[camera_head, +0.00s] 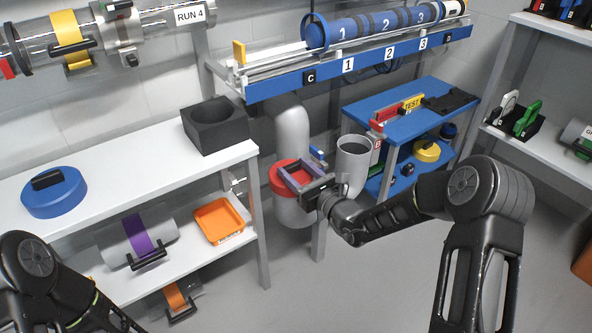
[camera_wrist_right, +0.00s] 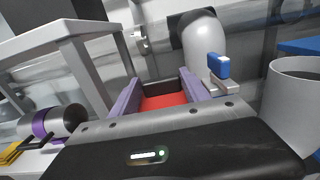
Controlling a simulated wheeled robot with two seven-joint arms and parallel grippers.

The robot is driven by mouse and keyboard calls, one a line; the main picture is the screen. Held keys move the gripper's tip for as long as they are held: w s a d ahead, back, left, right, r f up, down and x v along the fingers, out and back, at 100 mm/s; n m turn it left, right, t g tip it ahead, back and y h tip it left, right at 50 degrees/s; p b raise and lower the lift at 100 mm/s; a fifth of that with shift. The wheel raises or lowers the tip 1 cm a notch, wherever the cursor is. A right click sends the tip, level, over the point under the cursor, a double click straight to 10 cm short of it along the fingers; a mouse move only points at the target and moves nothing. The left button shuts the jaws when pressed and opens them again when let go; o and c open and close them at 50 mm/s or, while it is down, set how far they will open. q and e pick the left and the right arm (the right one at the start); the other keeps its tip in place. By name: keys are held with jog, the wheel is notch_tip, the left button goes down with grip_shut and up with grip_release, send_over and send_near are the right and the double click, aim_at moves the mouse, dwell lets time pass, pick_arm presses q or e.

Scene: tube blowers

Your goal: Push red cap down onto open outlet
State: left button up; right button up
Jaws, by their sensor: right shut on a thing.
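The red cap (camera_head: 281,184) is between the purple fingers of my right gripper (camera_head: 297,178), which is shut on it. In the right wrist view the red cap (camera_wrist_right: 165,101) shows between the two fingers (camera_wrist_right: 155,98). In the head view the cap lies over a grey pipe section (camera_head: 294,212); whether it is seated there or held just above is hidden. To its right stands a grey outlet (camera_head: 354,165) with an open top, also at the right of the wrist view (camera_wrist_right: 293,105). My left arm enters at bottom left; its gripper is out of view.
A grey pipe (camera_head: 292,128) rises behind the cap, with a small blue-handled part (camera_head: 317,154) close by. A white shelf (camera_head: 130,190) with a black block (camera_head: 214,125) and blue cap (camera_head: 54,192) stands left. A blue cart (camera_head: 410,110) stands behind the open outlet.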

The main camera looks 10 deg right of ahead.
jog(key=o, duration=1.5)
jog(key=shift+f, duration=0.1)
jog(key=shift+p+v, duration=1.3)
jog(key=shift+v, duration=2.65)
